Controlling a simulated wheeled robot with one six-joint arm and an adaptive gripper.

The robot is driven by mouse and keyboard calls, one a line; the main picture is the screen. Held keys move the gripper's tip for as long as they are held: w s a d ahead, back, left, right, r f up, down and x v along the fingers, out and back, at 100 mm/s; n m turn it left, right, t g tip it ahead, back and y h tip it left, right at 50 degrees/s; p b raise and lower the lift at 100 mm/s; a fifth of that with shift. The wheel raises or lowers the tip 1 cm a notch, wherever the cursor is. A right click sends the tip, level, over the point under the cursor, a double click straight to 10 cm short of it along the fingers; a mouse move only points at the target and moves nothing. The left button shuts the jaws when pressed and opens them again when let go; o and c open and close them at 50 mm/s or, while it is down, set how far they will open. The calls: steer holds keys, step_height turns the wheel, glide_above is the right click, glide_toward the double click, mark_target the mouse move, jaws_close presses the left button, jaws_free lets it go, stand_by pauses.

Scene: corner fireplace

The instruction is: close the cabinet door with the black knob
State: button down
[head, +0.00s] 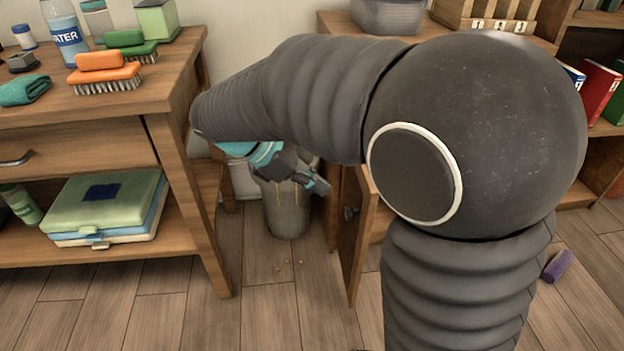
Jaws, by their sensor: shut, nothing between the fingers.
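The wooden cabinet door (356,250) stands open, swung out from the cabinet on the right and seen nearly edge-on. A small dark knob (349,212) shows on its left face. My gripper (319,186), dark with a teal band behind it, is left of the door and a little above the knob in the picture. It is shut with nothing in it. A narrow gap shows between its tips and the door; the depth between them is hard to tell. My arm hides much of the cabinet front.
A wooden table (185,180) with brushes, bottles and folded cases stands at left. A grey bin (287,213) sits behind my gripper. A purple object (558,265) lies on the floor at right. The floor left of the door is mostly clear, with small crumbs.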

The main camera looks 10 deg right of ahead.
steer(key=d+f+b, duration=0.1)
steer(key=d+f, duration=0.3)
steer(key=d, duration=0.4)
steer(key=shift+b, duration=0.35)
steer(key=shift+s+r, duration=0.1)
